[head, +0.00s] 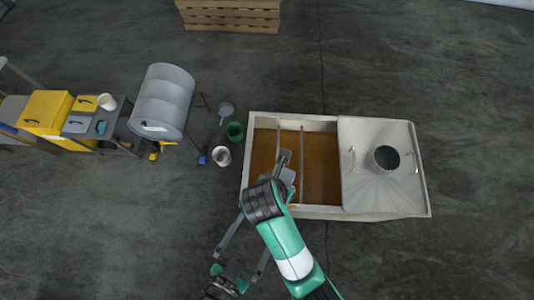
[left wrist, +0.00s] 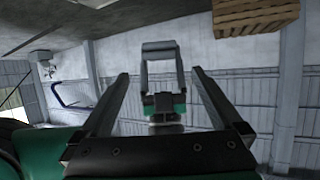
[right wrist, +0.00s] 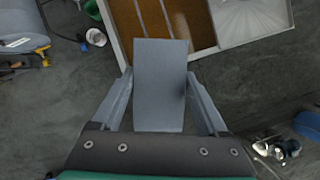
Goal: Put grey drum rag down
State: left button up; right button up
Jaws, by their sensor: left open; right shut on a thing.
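A flat grey rectangular piece, which looks like the grey rag (right wrist: 160,85), is between the fingers of my right gripper (right wrist: 160,100) in the right wrist view. My right gripper is shut on it. In the head view this gripper (head: 287,172) is over the left, open part of the tank, partly hidden by my arm. My left gripper (left wrist: 164,85) is open, with nothing between its fingers. In the head view it is (head: 243,248) below the tank's left corner. The large grey drum (head: 166,92) lies on a stand at the upper left.
The tank (head: 252,122) has brown contents and a pale lid (head: 360,175) on its right part. A green pot (head: 234,131), a white pot (head: 222,156) and a grey scoop (head: 226,109) are left of it. Yellow boxes (head: 45,110) stand at far left. Floor right of the tank is clear.

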pick_arm(q)
jog(key=x, duration=1.1)
jog(key=shift+w+d, duration=0.1)
jog(key=shift+w, duration=0.15)
jog(key=c, duration=1.1)
jog(key=shift+c, duration=0.7)
pick_arm(e)
jog(key=o, duration=1.2)
